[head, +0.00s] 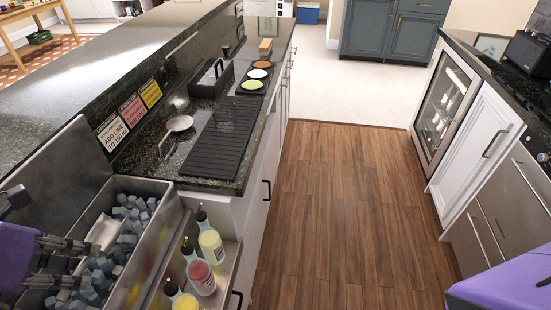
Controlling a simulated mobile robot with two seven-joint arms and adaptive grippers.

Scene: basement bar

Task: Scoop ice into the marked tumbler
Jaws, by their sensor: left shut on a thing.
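The metal ice bin (168,208) at the lower left holds many grey-blue ice cubes (125,222). A pale scoop (103,231) lies among the ice, its bowl toward the back of the bin. My left gripper (76,261) reaches in from the left over the bin and is shut on the scoop; the handle is mostly hidden by the fingers. A faint clear glass (227,121), perhaps the tumbler, stands on the black ribbed mat (207,153); I cannot make out a mark on it. My right gripper is out of view.
Several bottles (211,244) stand in a rack right of the bin. A pale round strainer-like tool (180,124), signs (112,132), a black caddy (211,80) and coloured discs (252,85) are on or by the counter. The wooden floor (335,220) is clear.

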